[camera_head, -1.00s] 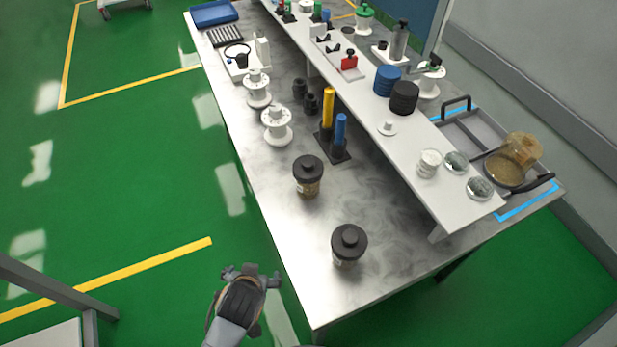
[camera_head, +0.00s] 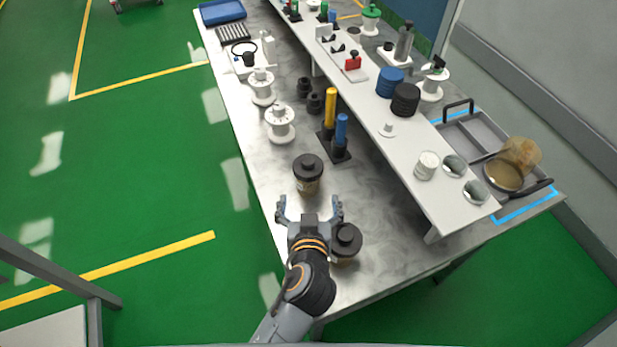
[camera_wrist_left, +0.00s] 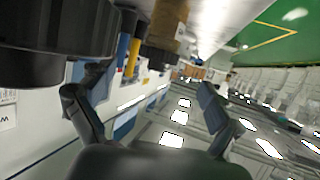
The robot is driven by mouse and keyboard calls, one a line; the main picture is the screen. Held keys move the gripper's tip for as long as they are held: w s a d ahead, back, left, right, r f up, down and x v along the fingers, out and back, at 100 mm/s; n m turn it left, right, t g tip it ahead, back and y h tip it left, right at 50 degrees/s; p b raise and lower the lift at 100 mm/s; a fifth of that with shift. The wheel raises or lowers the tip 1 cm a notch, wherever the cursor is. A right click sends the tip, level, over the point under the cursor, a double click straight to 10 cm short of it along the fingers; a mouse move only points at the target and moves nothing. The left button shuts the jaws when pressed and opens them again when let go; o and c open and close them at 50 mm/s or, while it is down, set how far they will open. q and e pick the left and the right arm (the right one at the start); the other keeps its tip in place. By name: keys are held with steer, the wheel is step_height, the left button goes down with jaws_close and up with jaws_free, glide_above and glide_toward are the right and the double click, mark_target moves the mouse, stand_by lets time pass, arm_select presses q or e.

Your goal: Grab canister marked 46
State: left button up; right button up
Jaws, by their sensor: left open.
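Two amber canisters with black lids stand upright on the metal table. The farther canister (camera_head: 308,176) is just ahead of my left gripper (camera_head: 309,206). The nearer canister (camera_head: 347,240) is right beside that gripper's wrist. No number can be read on either one. My left gripper is open and empty, its fingers pointing toward the farther canister with a gap between. In the left wrist view, a large black lid (camera_wrist_left: 50,45) fills the upper left, and an amber canister (camera_wrist_left: 168,22) shows at the top, beyond the open fingers (camera_wrist_left: 138,95). My right gripper is not in view.
White spools (camera_head: 280,125) and a stand with yellow and blue cylinders (camera_head: 335,145) are farther along the table (camera_head: 384,261). A raised white shelf (camera_head: 410,145) runs along the right, with jars and lids on it. A grey tray (camera_head: 470,135) lies behind it.

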mark_target(308, 180)
arm_select(q)
steer(key=p+x, duration=0.1)
steer(key=x, duration=0.6)
steer(key=shift+a, duration=0.1)
steer(key=p+x, duration=0.1)
steer(key=x, duration=0.4)
steer(key=shift+w+f, duration=0.15)
steer(key=shift+w, duration=0.05)
steer(key=c, duration=1.2)
steer(key=shift+c, duration=0.7)
